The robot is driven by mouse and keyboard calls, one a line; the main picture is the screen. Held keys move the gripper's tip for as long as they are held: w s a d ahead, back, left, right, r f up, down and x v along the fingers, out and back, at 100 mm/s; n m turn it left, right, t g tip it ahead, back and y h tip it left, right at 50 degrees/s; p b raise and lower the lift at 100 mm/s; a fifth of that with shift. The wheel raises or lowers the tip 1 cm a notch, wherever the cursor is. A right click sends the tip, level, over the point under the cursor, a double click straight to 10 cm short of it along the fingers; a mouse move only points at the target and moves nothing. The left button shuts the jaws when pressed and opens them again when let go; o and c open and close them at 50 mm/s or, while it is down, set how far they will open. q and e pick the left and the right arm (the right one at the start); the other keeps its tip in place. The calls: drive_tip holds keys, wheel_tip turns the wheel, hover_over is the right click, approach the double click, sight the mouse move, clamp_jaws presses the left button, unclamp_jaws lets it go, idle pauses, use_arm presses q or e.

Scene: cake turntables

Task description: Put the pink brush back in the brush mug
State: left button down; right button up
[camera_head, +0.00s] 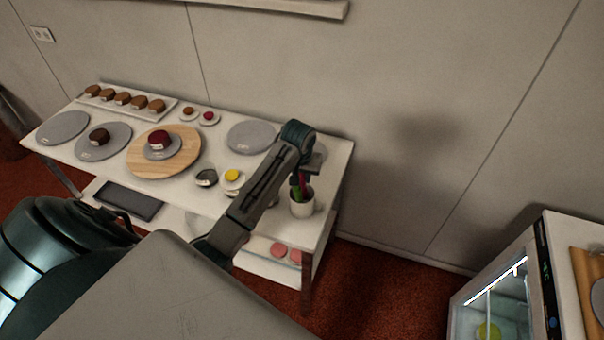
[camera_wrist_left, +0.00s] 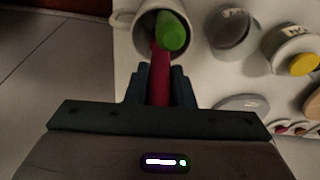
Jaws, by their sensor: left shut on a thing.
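My left gripper (camera_head: 305,172) is just above the mug, pointing down. In the left wrist view the gripper (camera_wrist_left: 160,88) is shut on the pink brush (camera_wrist_left: 160,70). The pink brush's far end reaches the mug's mouth beside the green brush (camera_wrist_left: 172,32); how deep it goes is hidden. The mug's rim (camera_wrist_left: 140,45) shows around them. My right gripper is in neither view.
Grey turntables, one wooden turntable (camera_head: 135,165) with a red cake, and a tray of small cakes (camera_head: 165,112) fill the table to the left. A small yellow-topped item (camera_head: 232,175) stands left of the mug. A glass-fronted cabinet (camera_head: 500,300) is at lower right.

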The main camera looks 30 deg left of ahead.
use_arm(q)
drive_tip(key=shift+f, duration=0.2)
drive_tip(key=shift+f, duration=0.3)
drive_tip(key=shift+b+x, duration=0.35)
drive_tip(key=shift+x, duration=0.45)
drive_tip(key=shift+s, duration=0.2)
drive_tip(key=c, duration=1.2)
unclamp_jaws()
drive_tip(key=shift+o, duration=0.2)
